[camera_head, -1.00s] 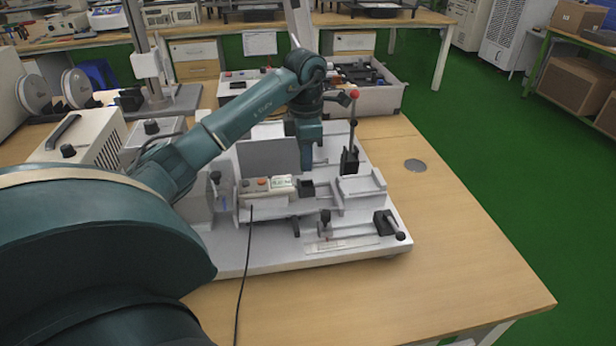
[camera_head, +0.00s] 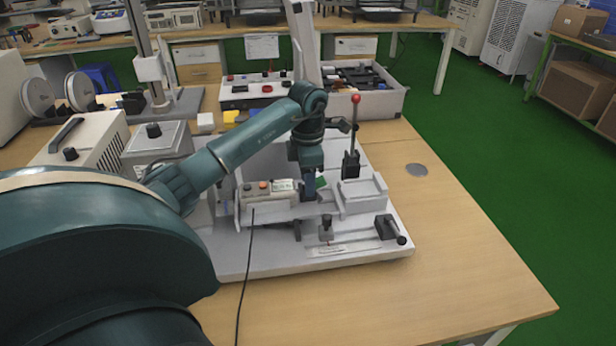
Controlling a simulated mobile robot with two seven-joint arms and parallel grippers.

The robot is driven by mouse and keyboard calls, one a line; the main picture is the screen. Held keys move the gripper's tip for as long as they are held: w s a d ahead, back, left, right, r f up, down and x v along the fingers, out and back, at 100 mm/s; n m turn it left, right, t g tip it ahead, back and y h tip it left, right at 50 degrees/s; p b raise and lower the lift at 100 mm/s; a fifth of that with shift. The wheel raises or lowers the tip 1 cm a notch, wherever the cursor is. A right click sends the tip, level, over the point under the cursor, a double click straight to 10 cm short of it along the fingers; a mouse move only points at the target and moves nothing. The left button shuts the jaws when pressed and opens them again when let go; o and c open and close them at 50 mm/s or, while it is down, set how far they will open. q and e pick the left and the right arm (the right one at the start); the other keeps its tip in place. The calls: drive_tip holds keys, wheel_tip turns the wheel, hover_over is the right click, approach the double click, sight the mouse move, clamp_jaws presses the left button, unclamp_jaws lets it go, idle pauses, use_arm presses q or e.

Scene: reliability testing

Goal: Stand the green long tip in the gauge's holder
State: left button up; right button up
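The gauge, a white test stand on a white base plate (camera_head: 262,262), sits on the wooden table, with a small control box (camera_head: 268,193) and an upright lever with a red knob (camera_head: 355,99). My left arm reaches over it from the left. My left gripper (camera_head: 309,197) points down at the middle of the gauge, beside the control box. Its fingers are small and dark, and their opening cannot be made out. A small green patch (camera_head: 321,182) shows just right of the gripper; I cannot tell whether it is the green long tip or whether it is held. The holder is not clearly seen. My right gripper is out of view.
A black clamp (camera_head: 388,230) stands at the plate's right front. A grey tray of parts (camera_head: 362,95) and a box with red buttons (camera_head: 255,89) stand behind. A black cable (camera_head: 243,285) crosses the front.

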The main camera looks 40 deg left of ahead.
use_arm(q)
drive_tip(key=shift+w+r, duration=0.1)
drive_tip(key=shift+r, duration=0.35)
wheel_tip(320, 180, up, 11)
drive_tip(key=shift+p, duration=0.35)
drive_tip(key=shift+r, duration=0.1)
